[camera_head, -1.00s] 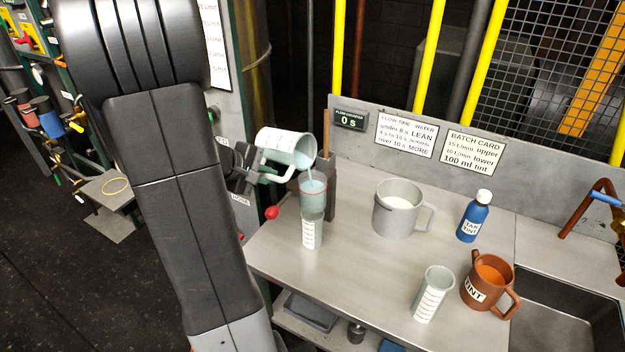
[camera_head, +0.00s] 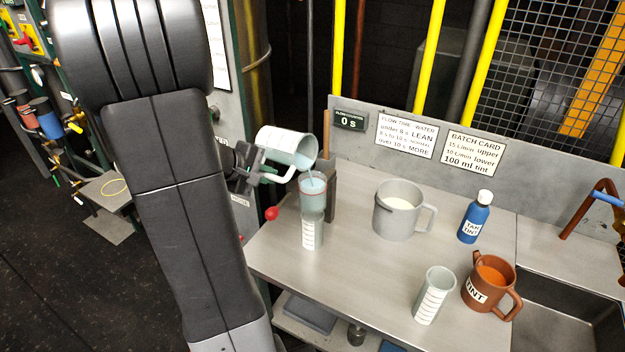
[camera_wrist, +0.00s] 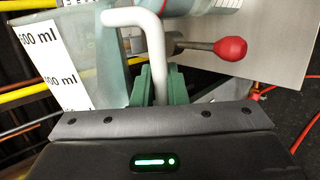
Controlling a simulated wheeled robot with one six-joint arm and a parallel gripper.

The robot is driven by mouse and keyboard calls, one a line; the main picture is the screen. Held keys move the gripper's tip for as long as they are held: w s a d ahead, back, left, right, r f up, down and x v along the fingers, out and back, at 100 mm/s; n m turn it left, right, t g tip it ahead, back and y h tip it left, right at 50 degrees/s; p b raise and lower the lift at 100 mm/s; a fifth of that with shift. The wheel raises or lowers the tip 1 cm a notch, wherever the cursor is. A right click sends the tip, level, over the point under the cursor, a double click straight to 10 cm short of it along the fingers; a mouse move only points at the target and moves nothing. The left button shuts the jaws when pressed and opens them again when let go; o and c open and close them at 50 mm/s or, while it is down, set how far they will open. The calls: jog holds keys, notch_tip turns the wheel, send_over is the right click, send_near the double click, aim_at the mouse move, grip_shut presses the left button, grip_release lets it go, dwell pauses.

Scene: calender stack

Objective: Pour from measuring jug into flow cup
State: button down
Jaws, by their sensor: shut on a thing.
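The measuring jug (camera_head: 284,145) is tilted to the right, its mouth over the flow cup (camera_head: 313,185). My gripper (camera_head: 258,172) is shut on the jug's white handle, which also shows in the wrist view (camera_wrist: 158,60) between the green fingers. A thin stream (camera_head: 312,174) falls from the jug's lip into the flow cup. The flow cup looks clear with a red band and holds pale liquid near its top. It is upright above a clear graduated cylinder (camera_head: 310,235) on the bench. The jug's printed scale (camera_wrist: 60,70) shows in the wrist view.
A grey mug (camera_head: 383,215) of white liquid, a blue tint bottle (camera_head: 472,220), a brown tint jug (camera_head: 468,292) and a graduated beaker (camera_head: 433,295) stand on the bench, right of the flow cup. A red knob (camera_head: 271,213) projects left of it. The counter (camera_head: 349,120) reads 0 s.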

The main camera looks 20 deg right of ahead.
jog(key=shift+w+a+r+p, duration=0.1)
jog(key=shift+r+p, duration=0.05)
jog(key=shift+p, duration=0.75)
jog(key=shift+w+a+f+n+g+h+p, duration=0.1)
jog(key=shift+w+f+n+g+h+p, duration=0.25)
jog(key=shift+p, duration=0.35)
jog(key=shift+w+a+f+n+g+h, duration=0.1)
jog(key=shift+w+f+n+g+h, duration=0.15)
jog(key=shift+f+h, duration=0.15)
jog(key=shift+s+f, duration=0.1)
jog(key=shift+f, duration=0.05)
jog(key=shift+s+d, duration=0.15)
jog(key=shift+d, duration=0.05)
